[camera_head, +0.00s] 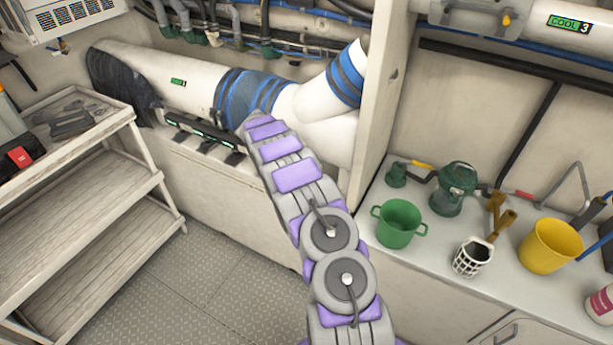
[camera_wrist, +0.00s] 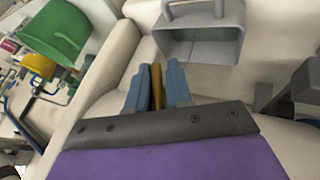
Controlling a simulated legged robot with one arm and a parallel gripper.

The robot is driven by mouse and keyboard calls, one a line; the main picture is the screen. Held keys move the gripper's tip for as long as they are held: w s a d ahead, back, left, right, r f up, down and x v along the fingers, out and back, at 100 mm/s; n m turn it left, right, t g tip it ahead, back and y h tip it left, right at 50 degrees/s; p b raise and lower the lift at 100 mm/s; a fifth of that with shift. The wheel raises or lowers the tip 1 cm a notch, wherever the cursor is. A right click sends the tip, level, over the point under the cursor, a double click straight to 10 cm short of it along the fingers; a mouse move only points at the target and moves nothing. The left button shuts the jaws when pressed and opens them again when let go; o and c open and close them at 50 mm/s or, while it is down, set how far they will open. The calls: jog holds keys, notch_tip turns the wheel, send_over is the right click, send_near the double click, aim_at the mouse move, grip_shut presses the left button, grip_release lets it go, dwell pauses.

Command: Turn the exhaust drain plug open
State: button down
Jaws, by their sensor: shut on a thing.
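My gripper (camera_wrist: 152,86) shows in the wrist view with its two blue fingers shut on a narrow brass-yellow piece, which I take to be the exhaust drain plug (camera_wrist: 157,84). Only a thin strip of the plug shows between the fingers, so its turn angle cannot be told. In the head view my arm reaches to the large white exhaust pipe (camera_head: 188,76) with blue bands. The arm hides the gripper and the plug there. Pale pipe surface also lies around the fingers in the wrist view.
A grey open box with a handle (camera_wrist: 200,42) is just beyond the fingers. A wall panel (camera_head: 376,110) stands right of the pipe. A counter holds a green pot (camera_head: 398,222), a yellow bucket (camera_head: 552,246) and a white basket (camera_head: 468,261). A shelf rack (camera_head: 85,225) stands left; the floor between is clear.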

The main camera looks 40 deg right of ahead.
jog(key=shift+r+n+g+h, duration=0.1)
jog(key=shift+n+g+h, duration=0.4)
jog(key=shift+g, duration=0.7)
jog(key=c, duration=1.1)
grip_release()
